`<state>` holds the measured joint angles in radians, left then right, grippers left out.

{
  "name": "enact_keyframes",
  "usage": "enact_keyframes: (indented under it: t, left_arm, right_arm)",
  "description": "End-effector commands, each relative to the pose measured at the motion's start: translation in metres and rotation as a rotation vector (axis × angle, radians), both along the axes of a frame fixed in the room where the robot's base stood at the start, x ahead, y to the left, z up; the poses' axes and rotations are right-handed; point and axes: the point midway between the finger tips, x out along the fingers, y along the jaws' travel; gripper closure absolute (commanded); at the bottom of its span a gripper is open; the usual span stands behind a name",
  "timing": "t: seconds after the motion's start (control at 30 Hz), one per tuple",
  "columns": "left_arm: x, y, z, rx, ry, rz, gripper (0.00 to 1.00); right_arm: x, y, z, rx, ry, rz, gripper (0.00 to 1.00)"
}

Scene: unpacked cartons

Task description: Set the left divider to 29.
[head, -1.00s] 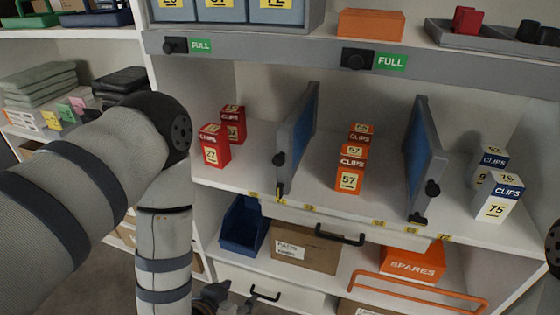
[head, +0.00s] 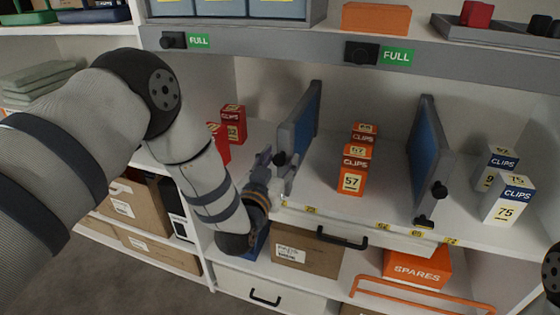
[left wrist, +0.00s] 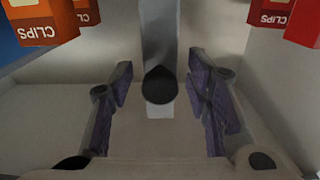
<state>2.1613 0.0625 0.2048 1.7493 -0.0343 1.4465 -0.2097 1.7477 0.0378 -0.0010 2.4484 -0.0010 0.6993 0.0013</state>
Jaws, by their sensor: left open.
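The left divider (head: 305,115), a grey-framed blue panel, stands upright on the middle shelf between the red and orange clips boxes. Its black knob (head: 279,158) is at the front edge; the knob also shows in the left wrist view (left wrist: 160,85). My left gripper (head: 277,174) is at the divider's front edge. In the left wrist view its purple-padded fingers (left wrist: 160,108) are open, one on each side of the knob and apart from it. The yellow shelf-edge mark under the divider is hidden by my gripper. My right gripper is out of view.
Orange clips boxes (head: 354,170) stand right of the divider, red ones (head: 233,124) left, partly behind my arm. A second divider (head: 428,155) stands further right, then white-blue boxes (head: 509,199). Yellow marks (head: 383,226) line the shelf edge. A carton (head: 300,252) sits below.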

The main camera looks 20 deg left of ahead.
Motion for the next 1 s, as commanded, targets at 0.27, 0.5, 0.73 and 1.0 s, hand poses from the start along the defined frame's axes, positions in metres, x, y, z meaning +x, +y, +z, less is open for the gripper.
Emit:
enact_keyframes:
  t: [0.27,0.5,0.73,1.0]
  left_arm:
    - [0.001,0.000,0.001,0.000,-0.001,0.000,0.69]
    - [0.000,0.000,0.001,0.000,-0.001,0.000,1.00]
    - [0.000,-0.031,0.002,0.000,-0.004,-0.006,1.00]
    - [-0.002,-0.080,0.001,0.000,-0.002,-0.003,1.00]
  right_arm:
    - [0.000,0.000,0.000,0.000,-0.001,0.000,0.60]
    - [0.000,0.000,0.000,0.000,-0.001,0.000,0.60]
    - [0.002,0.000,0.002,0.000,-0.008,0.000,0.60]
    - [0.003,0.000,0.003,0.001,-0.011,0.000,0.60]
